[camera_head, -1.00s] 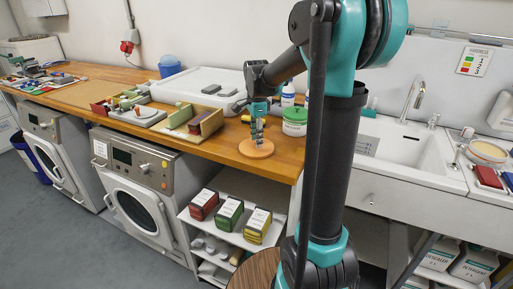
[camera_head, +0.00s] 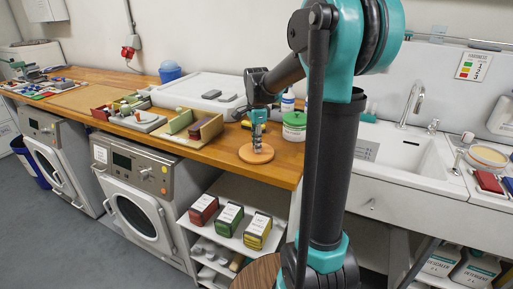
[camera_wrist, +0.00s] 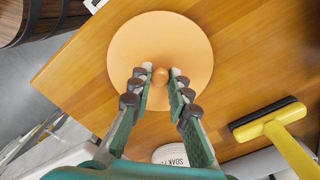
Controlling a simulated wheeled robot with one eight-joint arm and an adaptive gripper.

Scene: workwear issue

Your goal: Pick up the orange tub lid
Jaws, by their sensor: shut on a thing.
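The orange tub lid (camera_head: 246,157) is a flat round disc near the front edge of the wooden worktop. In the wrist view the lid (camera_wrist: 190,42) shows a small round knob (camera_wrist: 160,76) at its middle. My gripper (camera_head: 257,150) points down over the lid. In the wrist view my gripper (camera_wrist: 160,78) has one finger on each side of the knob and is shut on it. The lid looks level; whether it touches the worktop is hard to tell.
A white tub with a green lid (camera_head: 294,119) stands just behind right. Open wooden boxes (camera_head: 196,131) are to the left and a sink (camera_head: 400,150) to the right. The worktop's front edge (camera_head: 230,172) is close.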

